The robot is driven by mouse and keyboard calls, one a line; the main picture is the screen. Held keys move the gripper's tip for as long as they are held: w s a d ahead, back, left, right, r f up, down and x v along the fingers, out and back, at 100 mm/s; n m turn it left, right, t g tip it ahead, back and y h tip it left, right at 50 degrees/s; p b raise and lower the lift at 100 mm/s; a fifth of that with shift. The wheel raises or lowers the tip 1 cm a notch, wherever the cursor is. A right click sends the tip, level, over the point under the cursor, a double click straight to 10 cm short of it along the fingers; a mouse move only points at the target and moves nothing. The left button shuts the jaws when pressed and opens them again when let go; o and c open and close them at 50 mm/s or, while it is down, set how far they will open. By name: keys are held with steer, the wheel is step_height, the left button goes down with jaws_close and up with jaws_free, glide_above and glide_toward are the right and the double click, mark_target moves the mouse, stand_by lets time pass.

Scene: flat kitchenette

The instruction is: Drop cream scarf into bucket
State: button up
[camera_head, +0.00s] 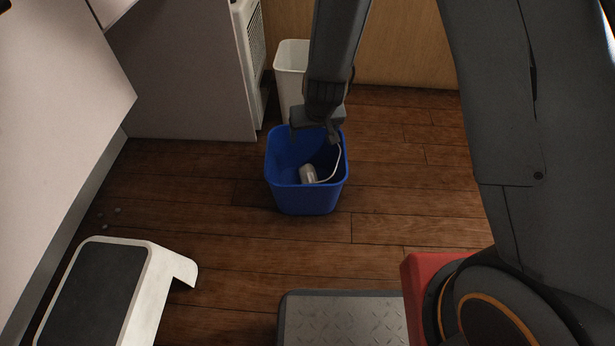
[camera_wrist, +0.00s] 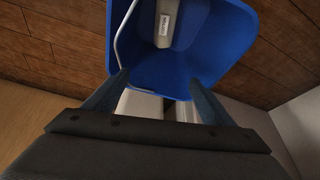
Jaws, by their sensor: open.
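The blue bucket (camera_head: 305,200) stands on the wooden floor with its open top facing up. It also fills the top of the wrist view (camera_wrist: 225,40). A pale item (camera_head: 308,173) lies inside it; in the wrist view it is a greyish-cream strip (camera_wrist: 186,28) with a small white label. It may be the cream scarf, but I cannot tell for sure. My gripper (camera_head: 318,130) is above the bucket's far rim. In the wrist view my gripper (camera_wrist: 160,86) has its fingers apart, with nothing held between them.
A white bin (camera_head: 291,60) stands just behind the bucket, beside a white cabinet (camera_head: 180,70). A thin white curved line runs inside the bucket. A step stool (camera_head: 95,290) is at lower left. A grey metal-textured platform (camera_head: 345,320) is at the bottom. Floor right of the bucket is clear.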

steer(key=p+v, duration=0.4)
steer(key=v, duration=0.3)
steer(key=shift+s+r, duration=0.2)
steer(key=shift+r, duration=0.1)
